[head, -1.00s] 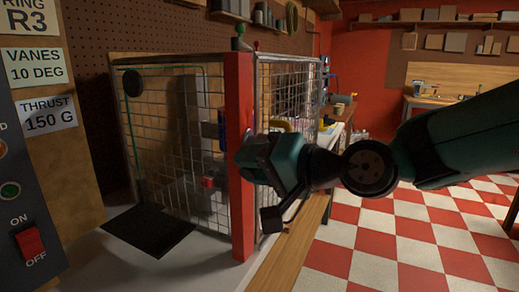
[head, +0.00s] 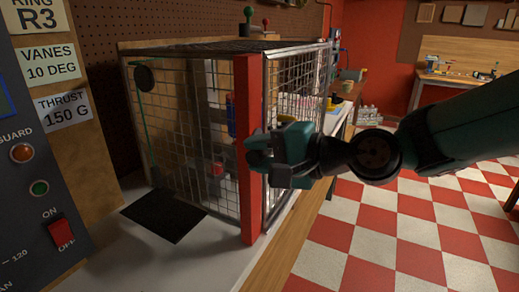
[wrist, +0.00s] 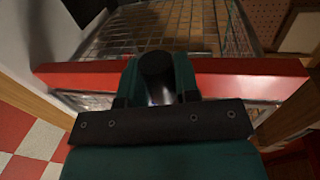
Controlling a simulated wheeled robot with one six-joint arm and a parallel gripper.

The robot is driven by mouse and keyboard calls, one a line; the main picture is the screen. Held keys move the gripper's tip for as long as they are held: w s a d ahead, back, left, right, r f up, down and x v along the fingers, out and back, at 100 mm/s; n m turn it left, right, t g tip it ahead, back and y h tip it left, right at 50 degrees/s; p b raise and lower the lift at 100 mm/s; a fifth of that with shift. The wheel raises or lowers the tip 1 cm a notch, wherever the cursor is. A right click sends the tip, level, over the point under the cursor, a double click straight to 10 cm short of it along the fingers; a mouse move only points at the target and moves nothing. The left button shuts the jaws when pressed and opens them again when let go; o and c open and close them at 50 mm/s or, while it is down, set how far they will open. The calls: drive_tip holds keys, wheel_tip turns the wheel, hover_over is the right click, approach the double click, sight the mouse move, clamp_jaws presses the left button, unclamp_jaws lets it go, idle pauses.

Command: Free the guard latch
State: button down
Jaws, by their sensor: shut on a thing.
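The guard is a wire-mesh cage (head: 190,110) with a red corner post (head: 249,215). My gripper (head: 260,152) is at the right side of this post, around mid-height. In the wrist view, my gripper (wrist: 157,78) is shut on a round black knob (wrist: 156,64) on a pale metal stem, which looks like the guard latch. The knob lies between the two teal fingers, in front of the red post (wrist: 80,76). In the head view my gripper hides the latch. I cannot tell whether the latch is engaged.
A control panel (head: 25,215) with a red ON/OFF switch (head: 61,234) and an orange lamp (head: 21,152) is at left. A black mat (head: 165,215) lies before the cage. Green and red knobs stand above the cage. The checkered floor (head: 350,235) at right is clear.

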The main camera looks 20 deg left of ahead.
drive_tip(key=shift+r, duration=0.1)
drive_tip(key=c, duration=0.8)
unclamp_jaws()
drive_tip(key=shift+c, duration=0.2)
drive_tip(key=b+v, duration=0.3)
drive_tip(key=v, duration=1.4)
drive_tip(key=shift+d+b, duration=0.25)
drive_tip(key=shift+b, duration=0.05)
drive_tip(key=shift+r, duration=0.1)
drive_tip(key=s+d+f+n+h+p, duration=0.1)
drive_tip(key=s+d+f+n+h, duration=0.3)
drive_tip(key=s+d, duration=0.3)
drive_tip(key=s+d+f+n+g+h+p, duration=0.1)
drive_tip(key=s+d+f+n+h, duration=0.3)
drive_tip(key=s+d+h, duration=0.3)
drive_tip(key=shift+s+f+g+h, duration=0.3)
drive_tip(key=shift+f, duration=0.6)
